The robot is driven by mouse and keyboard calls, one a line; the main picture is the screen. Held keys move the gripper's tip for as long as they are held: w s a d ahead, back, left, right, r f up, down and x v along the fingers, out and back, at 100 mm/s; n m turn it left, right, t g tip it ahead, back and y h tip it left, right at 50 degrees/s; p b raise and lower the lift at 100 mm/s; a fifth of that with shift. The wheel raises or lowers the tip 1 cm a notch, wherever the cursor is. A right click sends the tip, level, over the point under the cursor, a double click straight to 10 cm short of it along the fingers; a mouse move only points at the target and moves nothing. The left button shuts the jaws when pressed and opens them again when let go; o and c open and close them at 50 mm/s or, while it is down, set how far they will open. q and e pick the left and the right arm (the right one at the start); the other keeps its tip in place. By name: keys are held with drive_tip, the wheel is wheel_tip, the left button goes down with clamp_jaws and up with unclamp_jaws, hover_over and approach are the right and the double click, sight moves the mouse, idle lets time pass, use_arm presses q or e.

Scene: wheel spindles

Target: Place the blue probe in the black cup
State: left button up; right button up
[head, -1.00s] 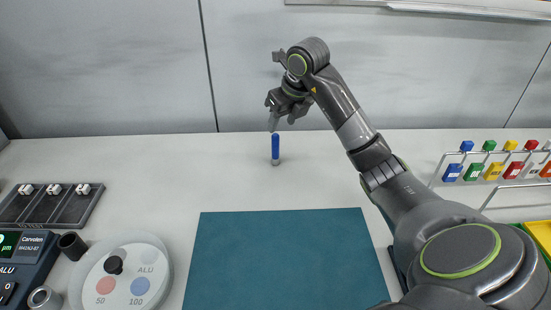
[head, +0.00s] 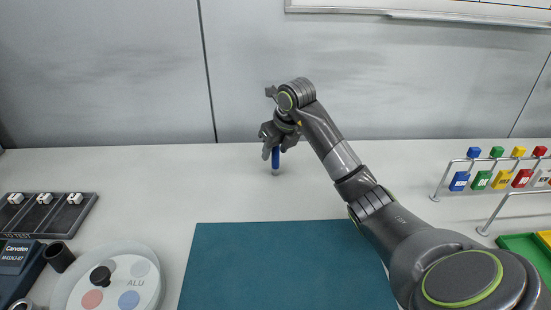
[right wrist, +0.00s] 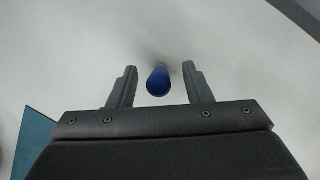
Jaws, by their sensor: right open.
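The blue probe (head: 275,160) stands upright on the white table, behind the teal mat. My right gripper (head: 271,150) is open and has come down around the top of the probe. In the right wrist view the blue probe (right wrist: 159,82) shows end-on between the two open fingers of my right gripper (right wrist: 159,85), with a gap on each side. A black cup (head: 59,257) stands at the left, between the meter and the round white dial plate. My left gripper is not in view.
The teal mat (head: 280,268) lies bare in the middle front. A black tray (head: 46,215) with small white parts and a round white plate (head: 115,280) with a black knob are at left. A rack of coloured tags (head: 500,180) stands at right.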

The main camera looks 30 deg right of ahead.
drive_tip(key=shift+f, duration=0.15)
clamp_jaws()
wheel_tip(320, 180, up, 5)
drive_tip(key=shift+w+f+b, duration=0.1)
drive_tip(key=shift+f+b, duration=0.1)
drive_tip(key=shift+b, duration=0.2)
wheel_tip(320, 180, up, 4)
drive_tip(key=shift+p, duration=1.15)
drive_tip(key=shift+r+p, duration=0.7)
drive_tip(key=shift+p, duration=0.1)
